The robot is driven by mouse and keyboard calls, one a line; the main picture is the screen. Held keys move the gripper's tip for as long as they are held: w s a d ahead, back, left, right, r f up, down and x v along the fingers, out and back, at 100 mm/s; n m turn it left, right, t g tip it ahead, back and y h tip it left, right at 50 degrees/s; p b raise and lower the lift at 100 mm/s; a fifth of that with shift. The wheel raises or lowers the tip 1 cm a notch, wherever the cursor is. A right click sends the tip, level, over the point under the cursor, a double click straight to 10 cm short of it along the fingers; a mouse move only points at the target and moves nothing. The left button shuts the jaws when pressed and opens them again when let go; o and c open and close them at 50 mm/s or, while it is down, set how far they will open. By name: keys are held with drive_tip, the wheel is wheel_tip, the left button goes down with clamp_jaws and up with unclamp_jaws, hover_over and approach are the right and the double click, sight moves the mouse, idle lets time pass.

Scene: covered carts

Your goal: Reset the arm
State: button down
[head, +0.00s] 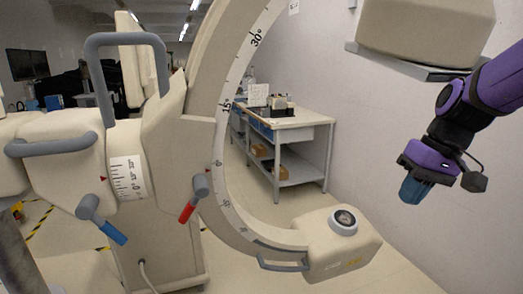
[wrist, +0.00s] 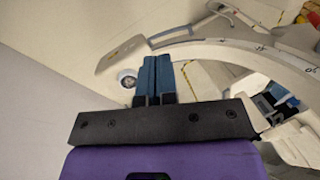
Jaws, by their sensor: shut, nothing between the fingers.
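My gripper (head: 412,190) is at the right of the head view, at the end of my purple and black arm, pointing down. Its blue fingers (wrist: 156,80) show in the wrist view, pressed together with nothing between them. It hangs in free air, apart from everything around it. The arm comes in from the right edge of the head view.
A large beige C-shaped machine (head: 160,150) with angle marks fills the left and middle. Its lower end (head: 345,255) is left of and below my gripper, its upper block (head: 425,30) above. A grey cart (head: 305,130) stands behind, against a white wall (head: 370,150).

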drive_tip(key=s+d+r+m+t+h, duration=0.1)
drive_tip(key=s+d+r+t+h, duration=0.1)
drive_tip(key=s, duration=1.2)
drive_tip(key=shift+r+t+h, duration=0.8)
drive_tip(key=shift+r+t, duration=0.5)
drive_tip(key=shift+r, duration=0.3)
